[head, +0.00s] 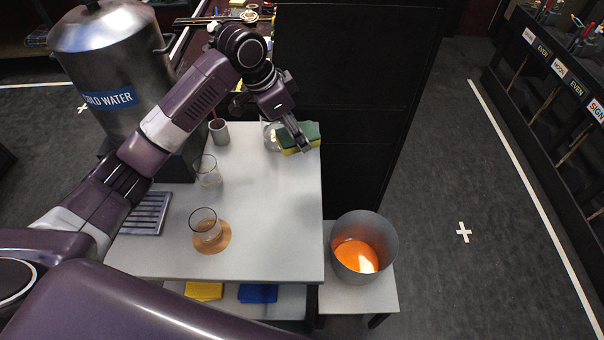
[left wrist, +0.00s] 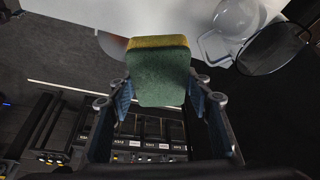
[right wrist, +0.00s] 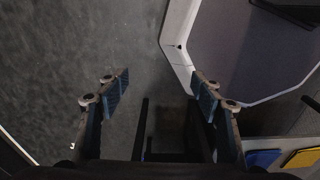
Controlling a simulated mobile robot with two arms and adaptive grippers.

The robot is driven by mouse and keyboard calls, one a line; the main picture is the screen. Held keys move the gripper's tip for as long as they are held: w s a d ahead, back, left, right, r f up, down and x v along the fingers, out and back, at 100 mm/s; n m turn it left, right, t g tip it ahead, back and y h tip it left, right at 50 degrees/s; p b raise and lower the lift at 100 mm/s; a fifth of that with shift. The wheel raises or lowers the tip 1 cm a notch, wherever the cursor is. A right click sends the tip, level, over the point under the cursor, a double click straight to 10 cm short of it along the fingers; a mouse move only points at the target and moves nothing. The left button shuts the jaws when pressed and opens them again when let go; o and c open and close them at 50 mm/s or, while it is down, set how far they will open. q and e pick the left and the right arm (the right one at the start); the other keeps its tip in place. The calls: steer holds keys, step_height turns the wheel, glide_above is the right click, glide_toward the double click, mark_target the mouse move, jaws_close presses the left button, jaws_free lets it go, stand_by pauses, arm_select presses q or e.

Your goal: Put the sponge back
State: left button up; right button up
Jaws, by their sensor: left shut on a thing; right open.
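The sponge, green with a yellow side, shows in the head view (head: 312,131) at the back right corner of the white table (head: 262,210). My left gripper (head: 303,143) is shut on it. In the left wrist view the sponge (left wrist: 160,72) sits between both fingers, with the table edge beyond it. I cannot tell whether it touches the table. A clear glass vessel (head: 269,136) stands just left of the sponge, partly hidden by the gripper. My right gripper (right wrist: 160,90) is open and empty in the right wrist view, over dark floor, and is not seen in the head view.
A grey cup (head: 219,132) is at the back. A metal pot (head: 382,229) stands on a low stand at right. Yellow (head: 204,291) and blue (head: 258,293) cloths lie on the lower shelf.

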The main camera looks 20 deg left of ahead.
arm_select(q)
steer(key=p, duration=0.2)
glide_above(302, 179)
steer(key=a, duration=0.1)
steer(key=f, duration=0.6)
steer(key=s+f, duration=0.1)
steer(key=f, duration=0.3)
steer(key=shift+w+f, duration=0.1)
steer(key=shift+f, duration=2.6)
steer(key=shift+f, duration=0.1)
steer(key=o, duration=1)
